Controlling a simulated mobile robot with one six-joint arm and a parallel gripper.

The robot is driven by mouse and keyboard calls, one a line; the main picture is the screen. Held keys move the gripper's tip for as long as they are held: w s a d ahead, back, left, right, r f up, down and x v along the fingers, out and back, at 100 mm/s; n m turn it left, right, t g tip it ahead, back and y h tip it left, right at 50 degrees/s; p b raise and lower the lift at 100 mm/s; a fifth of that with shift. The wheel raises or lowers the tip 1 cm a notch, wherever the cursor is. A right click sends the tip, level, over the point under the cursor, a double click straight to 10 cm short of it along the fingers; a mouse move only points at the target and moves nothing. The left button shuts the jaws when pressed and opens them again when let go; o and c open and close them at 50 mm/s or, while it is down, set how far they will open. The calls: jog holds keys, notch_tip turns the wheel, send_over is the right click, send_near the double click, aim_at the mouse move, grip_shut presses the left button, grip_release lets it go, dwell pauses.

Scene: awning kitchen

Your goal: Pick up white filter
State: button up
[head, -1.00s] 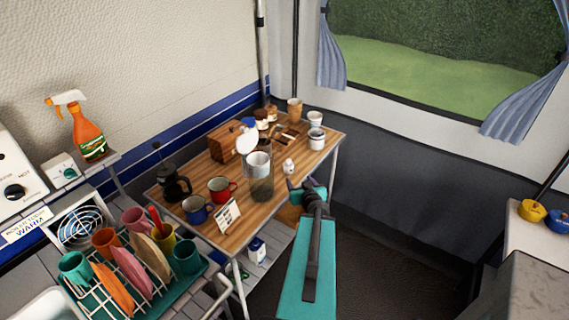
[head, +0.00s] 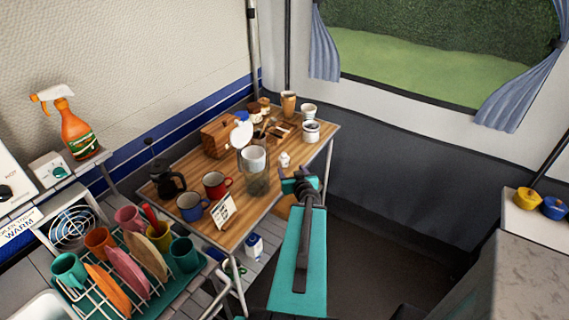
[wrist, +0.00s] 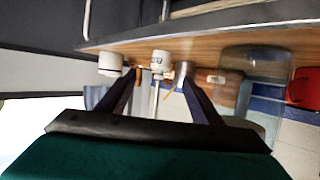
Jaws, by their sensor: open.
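A small white object (head: 285,159) stands near the table's front edge; it also shows in the wrist view (wrist: 160,59), between and beyond my fingertips. A white cup-shaped piece (head: 253,157) sits at the top of a clear glass vessel (head: 258,184) just to its left. I cannot tell for certain which of these is the white filter. My gripper (head: 298,181) is open and empty at the table's front edge, apart from both. It also shows in the wrist view (wrist: 158,73), where the scene appears upside down.
A wooden table (head: 245,226) holds a red mug (head: 215,186), a blue mug (head: 191,207), a black press (head: 168,180) and a wooden box (head: 217,136). A white canister (head: 311,132) stands at the right end. A dish rack (head: 130,282) is at the lower left.

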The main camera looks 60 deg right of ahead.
aim_at(285, 162)
jog(key=shift+b+x, duration=1.5)
jog(key=shift+b, duration=2.35)
jog(key=shift+w+d+f+b, duration=0.15)
jog(key=shift+f+b, duration=0.05)
jog(key=shift+b, duration=0.65)
jog(key=b+x, duration=0.1)
jog(key=b, duration=0.4)
jog(key=shift+w+d+f, duration=0.15)
jog(key=shift+w+d, duration=0.15)
jog(key=shift+w+d+p, duration=0.3)
jog(key=shift+w+d, duration=0.15)
jog(key=shift+d, duration=0.05)
jog(key=shift+x, duration=0.75)
jog(key=shift+w+f, duration=0.1)
jog(key=shift+f, duration=0.05)
jog(key=shift+p+x, duration=1.2)
jog(key=shift+x, duration=1.3)
jog(key=c, duration=1.2)
